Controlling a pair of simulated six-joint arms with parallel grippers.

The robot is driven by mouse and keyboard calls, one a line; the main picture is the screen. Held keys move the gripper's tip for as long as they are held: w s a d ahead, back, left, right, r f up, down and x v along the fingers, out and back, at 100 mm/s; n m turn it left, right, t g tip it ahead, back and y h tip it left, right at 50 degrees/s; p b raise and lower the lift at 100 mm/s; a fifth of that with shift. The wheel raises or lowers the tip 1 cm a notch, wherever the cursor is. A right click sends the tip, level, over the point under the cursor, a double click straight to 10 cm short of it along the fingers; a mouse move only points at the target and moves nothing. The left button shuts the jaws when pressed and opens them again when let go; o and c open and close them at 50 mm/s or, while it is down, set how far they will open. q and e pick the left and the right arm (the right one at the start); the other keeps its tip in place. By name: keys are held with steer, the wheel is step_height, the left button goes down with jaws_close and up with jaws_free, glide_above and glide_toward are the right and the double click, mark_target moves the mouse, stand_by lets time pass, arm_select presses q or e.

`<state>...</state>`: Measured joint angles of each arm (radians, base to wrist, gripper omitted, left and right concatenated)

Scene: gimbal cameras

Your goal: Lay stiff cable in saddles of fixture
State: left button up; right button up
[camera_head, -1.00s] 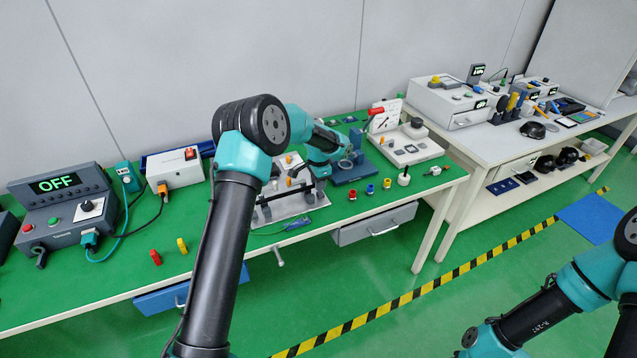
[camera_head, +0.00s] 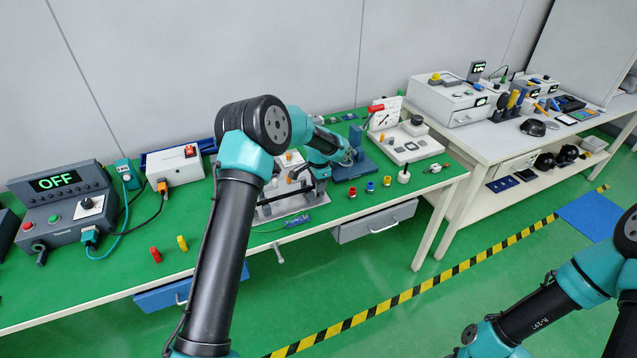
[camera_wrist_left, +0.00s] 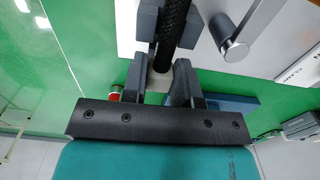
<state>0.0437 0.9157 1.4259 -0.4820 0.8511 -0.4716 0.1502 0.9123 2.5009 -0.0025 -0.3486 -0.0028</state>
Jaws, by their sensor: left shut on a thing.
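The fixture (camera_head: 275,212) is a pale plate with dark upright blocks and orange-tipped parts, on the green bench behind my left arm. My left gripper (camera_head: 322,186) is low over its right part. In the left wrist view, the gripper (camera_wrist_left: 164,72) is shut on the black braided cable (camera_wrist_left: 176,22), near the cable's lower visible end. A dark grey saddle block (camera_wrist_left: 144,28) stands right beside the cable; I cannot tell whether the cable is seated in it.
A blue stand (camera_head: 350,168) and several coloured caps (camera_head: 370,187) lie right of the fixture. A grey controller reading OFF (camera_head: 68,205) is at left.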

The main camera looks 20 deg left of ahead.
arm_select(q)
steer(key=shift+f, duration=0.55)
steer(key=o, duration=1)
step_height(320, 180, up, 17)
steer(key=shift+r, duration=0.2)
stand_by(0.6)
